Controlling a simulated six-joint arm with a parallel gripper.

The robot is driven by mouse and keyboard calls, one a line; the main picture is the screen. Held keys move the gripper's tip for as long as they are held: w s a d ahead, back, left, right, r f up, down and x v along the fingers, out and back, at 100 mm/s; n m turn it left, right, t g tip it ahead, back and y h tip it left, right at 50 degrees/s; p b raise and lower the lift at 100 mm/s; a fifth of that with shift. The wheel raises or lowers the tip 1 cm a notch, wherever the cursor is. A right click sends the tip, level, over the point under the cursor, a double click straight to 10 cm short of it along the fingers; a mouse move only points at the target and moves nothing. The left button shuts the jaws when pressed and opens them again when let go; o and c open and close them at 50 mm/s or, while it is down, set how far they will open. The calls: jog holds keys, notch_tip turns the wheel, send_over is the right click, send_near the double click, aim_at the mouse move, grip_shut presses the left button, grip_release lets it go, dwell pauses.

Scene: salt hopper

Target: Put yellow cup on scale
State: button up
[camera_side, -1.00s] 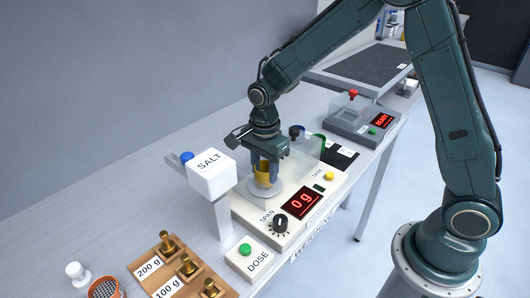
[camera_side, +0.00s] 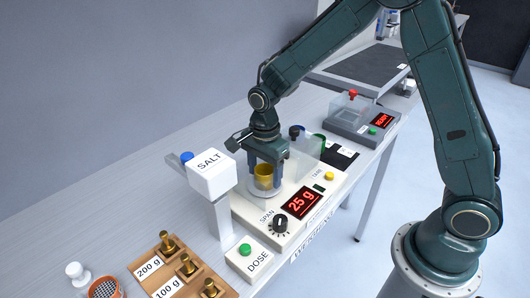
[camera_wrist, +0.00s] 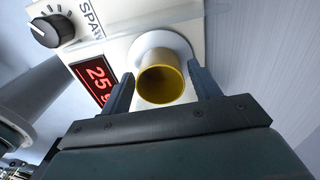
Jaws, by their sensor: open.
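The yellow cup (camera_side: 264,172) stands upright on the round pan of the scale (camera_side: 283,228). The scale's red display (camera_side: 301,202) reads 25 g. In the wrist view the cup (camera_wrist: 161,84) shows its open mouth, and it stands on the white pan (camera_wrist: 160,40). My gripper (camera_side: 267,168) is open around the cup, with one finger on each side. In the wrist view my gripper (camera_wrist: 162,88) shows a small gap between each finger and the cup.
The SALT hopper (camera_side: 211,174) stands close left of the pan. The DOSE button box (camera_side: 249,259) and a wooden rack of brass weights (camera_side: 178,268) are at the front. A clear shield (camera_side: 308,150) and another device with a red knob (camera_side: 362,118) lie behind.

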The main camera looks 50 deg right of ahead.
notch_tip(320, 180, up, 12)
jog(key=shift+r, duration=0.15)
dwell(0.6)
dwell(0.3)
jog(key=s+d+r+n+t, duration=0.1)
jog(key=s+r+n+t, duration=0.1)
jog(key=s+n, duration=0.4)
jog(key=s+d+r+n+t, duration=0.1)
jog(key=s+d+r+n, duration=0.1)
jog(key=s+n, duration=0.4)
jog(key=s+d+r+n+t, duration=0.2)
jog(key=s+r+n, duration=0.2)
jog(key=s, duration=0.7)
jog(key=shift+n+t, duration=0.3)
jog(key=shift+n, duration=0.7)
